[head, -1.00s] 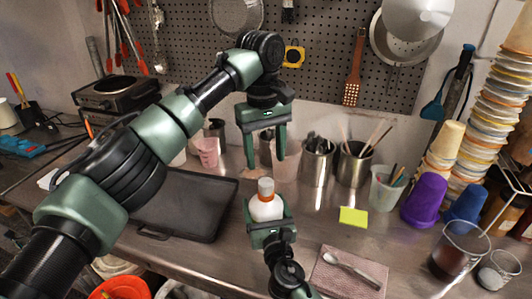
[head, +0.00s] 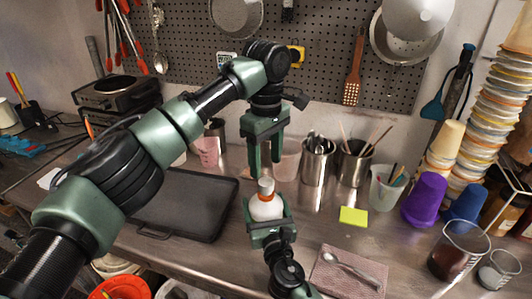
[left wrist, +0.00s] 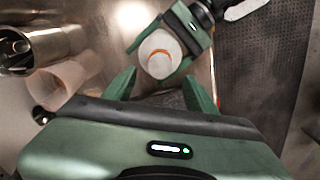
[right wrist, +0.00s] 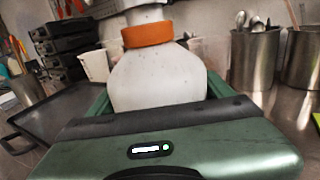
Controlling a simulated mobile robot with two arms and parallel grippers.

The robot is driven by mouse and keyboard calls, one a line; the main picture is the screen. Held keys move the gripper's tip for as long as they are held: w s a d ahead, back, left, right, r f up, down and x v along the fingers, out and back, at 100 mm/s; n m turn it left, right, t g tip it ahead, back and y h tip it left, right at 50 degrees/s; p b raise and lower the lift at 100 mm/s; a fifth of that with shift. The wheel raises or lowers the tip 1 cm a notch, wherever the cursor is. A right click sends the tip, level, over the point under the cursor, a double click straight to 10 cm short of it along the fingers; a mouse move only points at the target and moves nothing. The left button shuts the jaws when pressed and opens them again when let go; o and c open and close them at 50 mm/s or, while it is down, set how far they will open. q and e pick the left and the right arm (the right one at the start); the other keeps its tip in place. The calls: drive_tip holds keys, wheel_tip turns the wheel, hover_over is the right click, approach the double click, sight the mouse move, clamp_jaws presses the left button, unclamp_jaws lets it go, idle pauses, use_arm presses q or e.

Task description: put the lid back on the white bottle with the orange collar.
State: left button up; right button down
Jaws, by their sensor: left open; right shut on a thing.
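The white bottle (head: 266,210) with the orange collar (right wrist: 147,33) stands upright in my right gripper (head: 268,226), which is shut on its body above the table. A pale lid (head: 266,186) is on top of the collar; it looks slightly tilted, and I cannot tell whether it is fully seated. My left gripper (head: 265,168) is open and empty, pointing down just above the lid. In the left wrist view the lid (left wrist: 159,65) shows between and beyond the open fingers. In the right wrist view only the lower part of the lid (right wrist: 147,14) shows.
A dark tray (head: 185,205) lies to the left. Steel utensil cups (head: 318,163) and a clear cup (head: 286,160) stand behind. A yellow note (head: 353,216), a cloth with a spoon (head: 345,272) and purple cups (head: 424,200) are to the right.

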sight(266, 181)
use_arm(q)
drive_tip(key=shift+f, duration=3.1)
clamp_jaws()
